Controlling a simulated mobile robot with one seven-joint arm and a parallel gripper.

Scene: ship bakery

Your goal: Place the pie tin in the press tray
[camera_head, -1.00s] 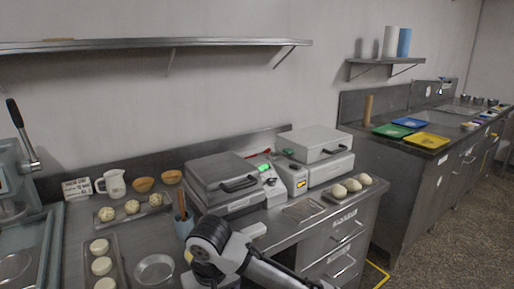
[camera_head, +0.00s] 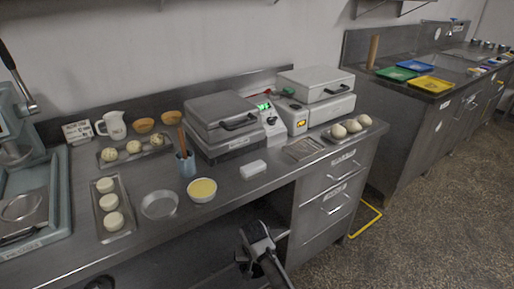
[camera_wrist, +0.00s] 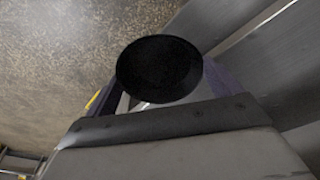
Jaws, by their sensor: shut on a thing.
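My gripper (camera_wrist: 160,88) is shut on a dark round thing (camera_wrist: 160,66) in the wrist view; its shape suits a tin or dish, but it is too dark to tell. In the head view my arm is low, in front of the counter, and what it holds is not clear there. A shallow silver pie tin (camera_head: 160,204) lies empty on the counter, well left of my arm. The blue-grey press (camera_head: 30,160) stands at the far left, with a round metal tray or mould (camera_head: 22,207) in its base.
A bowl of yellow filling (camera_head: 202,190) stands beside the tin. A tray of dough discs (camera_head: 128,231) lies between tin and press. Drawers (camera_head: 325,200) are right of my arm.

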